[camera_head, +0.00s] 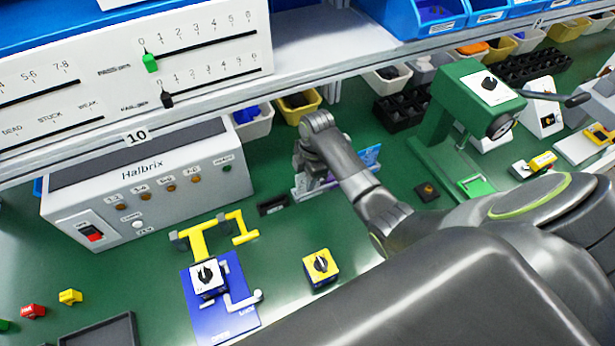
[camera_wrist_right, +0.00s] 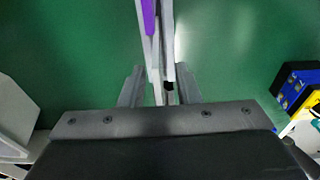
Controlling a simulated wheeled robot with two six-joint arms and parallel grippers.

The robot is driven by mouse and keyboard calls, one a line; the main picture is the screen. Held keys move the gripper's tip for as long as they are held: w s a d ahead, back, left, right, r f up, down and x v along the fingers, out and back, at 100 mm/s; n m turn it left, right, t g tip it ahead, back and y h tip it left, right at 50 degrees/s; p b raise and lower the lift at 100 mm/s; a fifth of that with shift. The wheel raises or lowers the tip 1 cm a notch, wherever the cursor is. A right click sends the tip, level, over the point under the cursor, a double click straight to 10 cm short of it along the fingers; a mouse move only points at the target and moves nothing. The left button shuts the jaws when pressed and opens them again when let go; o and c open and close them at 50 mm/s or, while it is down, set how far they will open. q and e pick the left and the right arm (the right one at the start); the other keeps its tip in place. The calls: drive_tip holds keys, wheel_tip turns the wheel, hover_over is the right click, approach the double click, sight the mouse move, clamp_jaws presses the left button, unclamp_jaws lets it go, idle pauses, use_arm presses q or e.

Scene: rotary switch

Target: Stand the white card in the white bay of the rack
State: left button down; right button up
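The small pale rack (camera_head: 299,192) stands on the green bench behind my right arm, with a blue and purple card (camera_head: 370,155) at its right side. My right gripper (camera_head: 308,168) is down at the rack's left part, and my wrist and forearm hide much of it. In the right wrist view, my right gripper's two fingers (camera_wrist_right: 160,80) stand on either side of thin pale upright strips with a purple edge (camera_wrist_right: 148,16). I cannot tell whether the fingers press on anything. I cannot pick out the white card or the white bay for certain. My left gripper is not in view.
A yellow switch block (camera_head: 320,267) and a blue base with a yellow bracket (camera_head: 218,305) stand in front. The Halbrix box (camera_head: 150,190) is at left, a green press (camera_head: 470,100) at right. A shelf edge (camera_head: 300,72) runs above behind.

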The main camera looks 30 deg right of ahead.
drive_tip(key=r, duration=0.5)
drive_tip(key=d+r, duration=0.1)
drive_tip(key=r, duration=0.2)
drive_tip(key=shift+r+b, duration=0.15)
drive_tip(key=shift+b, duration=0.25)
wheel_tip(320, 180, up, 9)
drive_tip(key=d+p, duration=0.1)
drive_tip(key=p, duration=0.5)
